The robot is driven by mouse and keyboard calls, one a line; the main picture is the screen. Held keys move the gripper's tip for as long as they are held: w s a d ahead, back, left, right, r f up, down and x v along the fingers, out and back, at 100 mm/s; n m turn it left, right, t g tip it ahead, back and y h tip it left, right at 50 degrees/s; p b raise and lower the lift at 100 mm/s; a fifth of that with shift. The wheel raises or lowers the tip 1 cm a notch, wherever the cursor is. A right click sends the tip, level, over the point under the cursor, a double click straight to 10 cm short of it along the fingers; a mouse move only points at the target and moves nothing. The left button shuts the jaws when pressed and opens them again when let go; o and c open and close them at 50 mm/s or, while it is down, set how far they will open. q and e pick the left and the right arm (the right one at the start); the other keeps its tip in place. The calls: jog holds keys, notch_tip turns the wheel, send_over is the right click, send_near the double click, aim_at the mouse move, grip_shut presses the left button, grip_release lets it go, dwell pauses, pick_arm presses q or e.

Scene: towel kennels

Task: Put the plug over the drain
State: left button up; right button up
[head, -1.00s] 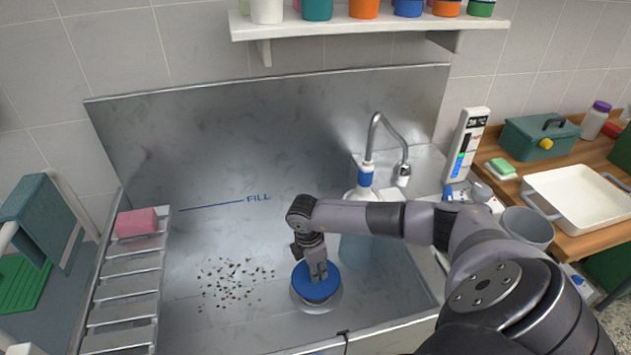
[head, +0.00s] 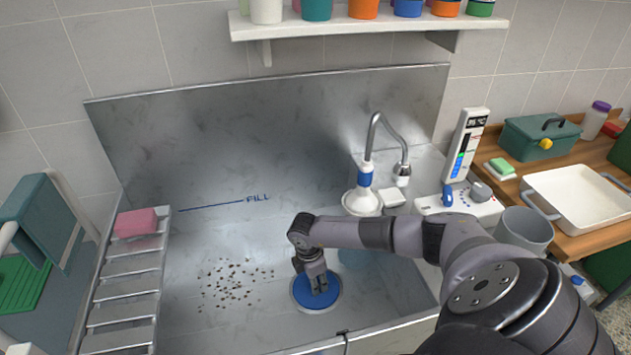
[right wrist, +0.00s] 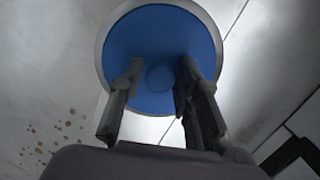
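The plug (head: 318,301) is a round blue disc with a small central knob. It lies flat over the drain, inside the drain's metal rim (head: 317,311), which shows as a ring around it in the head view. In the right wrist view the blue plug (right wrist: 160,35) fills the top middle, with the pale rim around its visible edge. My right gripper (head: 319,288) is directly above the plug. Its two fingers (right wrist: 161,78) are apart on either side of the knob, with gaps beside it. The drain hole is hidden by the plug. My left gripper is not in view.
Dark specks (head: 232,281) lie on the tub floor left of the plug. A slatted rack (head: 128,270) with a pink sponge (head: 136,222) lines the left side.

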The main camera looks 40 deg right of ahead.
jog(key=shift+o, duration=1)
jog(key=shift+r, duration=0.1)
jog(key=shift+r, duration=0.25)
notch_tip(320, 180, up, 12)
jog(key=a+b, duration=0.1)
jog(key=shift+w+a+f, duration=0.2)
